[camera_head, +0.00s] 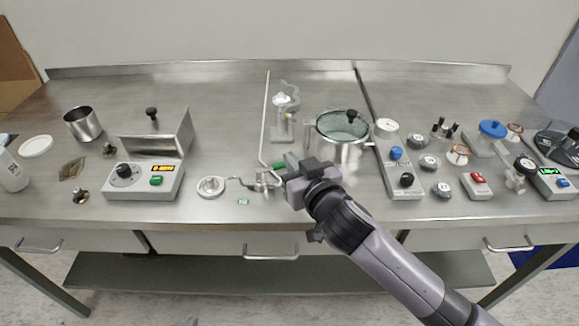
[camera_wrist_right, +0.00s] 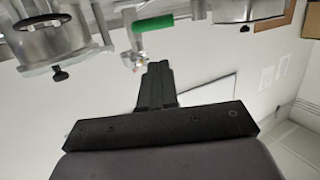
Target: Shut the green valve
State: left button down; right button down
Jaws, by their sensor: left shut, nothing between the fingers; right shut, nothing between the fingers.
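The green valve handle (camera_head: 279,166) is a small bar on the metal pipework near the front middle of the bench. In the right wrist view the green handle (camera_wrist_right: 152,23) lies roughly crosswise, above the fingertips in the picture. My right gripper (camera_head: 288,172) is just right of the valve and partly hides it. In the wrist view its fingers (camera_wrist_right: 156,72) are together with nothing between them. A gap shows between them and the handle; contact cannot be told from the head view. My left gripper is not clearly in view.
A glass-lidded pot (camera_head: 342,138) stands behind the right gripper. A control box with a green button (camera_head: 143,180) is at left; a panel with blue and black knobs (camera_head: 401,171) is at right. A round fitting (camera_head: 211,186) lies left of the valve. The back of the bench is mostly clear.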

aim_at(276, 168)
pick_arm(q)
jog(key=shift+f, duration=0.15)
pick_arm(e)
jog(key=shift+w+a+f, duration=0.2)
jog(key=shift+w+f, duration=0.25)
jog(key=shift+f, duration=0.4)
jog(key=shift+w+a+f, duration=0.2)
jog(key=shift+w+f, duration=0.25)
jog(key=shift+f, duration=0.35)
pick_arm(q)
jog(key=shift+f, duration=0.1)
